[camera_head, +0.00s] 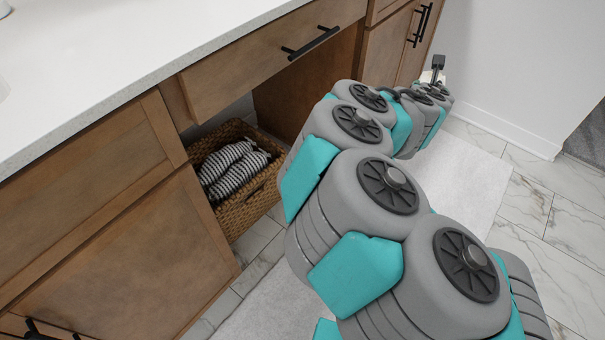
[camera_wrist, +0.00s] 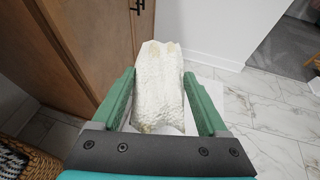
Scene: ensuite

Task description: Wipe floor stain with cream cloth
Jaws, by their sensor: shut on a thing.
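The cream cloth (camera_wrist: 157,85) is a bumpy, off-white bundle in the wrist view. My gripper (camera_wrist: 160,76) is shut on it, with one green finger along each side. The cloth stands out past the fingertips and hides what lies behind it. In the head view my gripper (camera_head: 438,66) is at the far end of my arm, near the cabinet's far end, with a small pale bit of the cloth (camera_head: 428,76) showing beside it. I see no floor stain in either view; my arm and the cloth cover parts of the floor.
A white rug (camera_head: 462,180) lies on the marble tile floor (camera_head: 560,215). The wooden vanity (camera_head: 75,210) runs along the left, with a wicker basket (camera_head: 247,212) of striped towels (camera_head: 235,170) in its open bay. A white wall (camera_head: 500,75) stands beyond. Tiles at right are clear.

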